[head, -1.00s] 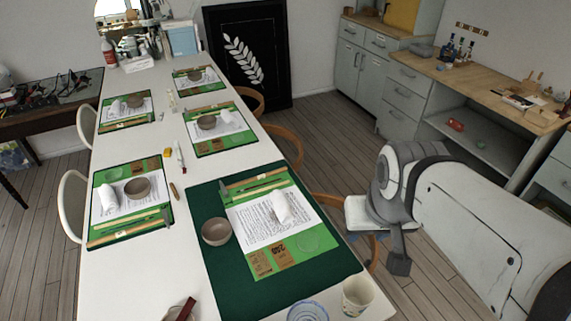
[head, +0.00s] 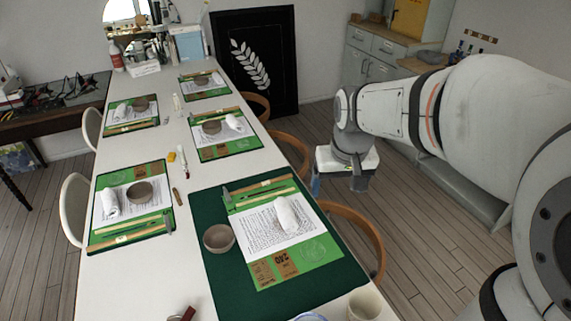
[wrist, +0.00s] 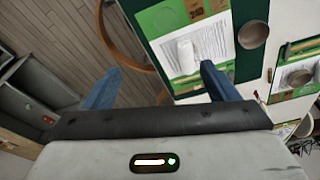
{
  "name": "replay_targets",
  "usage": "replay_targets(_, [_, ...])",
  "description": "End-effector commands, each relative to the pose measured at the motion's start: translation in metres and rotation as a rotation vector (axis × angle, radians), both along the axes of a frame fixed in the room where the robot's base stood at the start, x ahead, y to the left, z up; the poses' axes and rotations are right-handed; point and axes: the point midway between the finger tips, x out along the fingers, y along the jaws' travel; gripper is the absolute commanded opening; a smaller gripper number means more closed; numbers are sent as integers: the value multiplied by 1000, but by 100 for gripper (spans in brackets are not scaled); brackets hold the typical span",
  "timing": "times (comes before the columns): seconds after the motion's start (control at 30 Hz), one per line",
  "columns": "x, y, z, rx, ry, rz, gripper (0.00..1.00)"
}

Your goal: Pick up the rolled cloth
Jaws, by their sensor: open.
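A white rolled cloth (head: 287,213) lies on the printed sheet of the nearest place setting, on a dark green mat (head: 215,275). In the wrist view the cloth (wrist: 187,57) shows beyond my fingers, near the right one. My gripper (wrist: 160,78) is open and empty, with its two blue fingers wide apart. In the head view my gripper hangs past the table's right edge, beyond the mat's far right corner and apart from the cloth. Its fingers are mostly hidden there. Other rolled white cloths (head: 109,202) lie on the other settings.
A grey-brown bowl (head: 219,238) stands on the mat left of the sheet. A cup (head: 365,304) stands at the near right corner. Wooden chair backs (head: 362,232) line the table's right side near my gripper. Rulers lie across the sheet's far edge.

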Motion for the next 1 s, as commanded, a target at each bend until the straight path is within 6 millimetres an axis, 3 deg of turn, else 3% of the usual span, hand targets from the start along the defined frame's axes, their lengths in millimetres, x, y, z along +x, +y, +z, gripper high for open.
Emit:
replay_targets(0.03, [23, 7, -14, -1, 20, 13, 80])
replay_targets(0.2, [91, 30, -54, -7, 66, 54, 80])
replay_targets(0.5, [182, 73, -153, -18, 135, 116, 80])
replay_targets(0.8, [227, 107, -244, -28, 185, 159, 80])
replay_targets(1.0, [235, 115, -269, -30, 196, 170, 80])
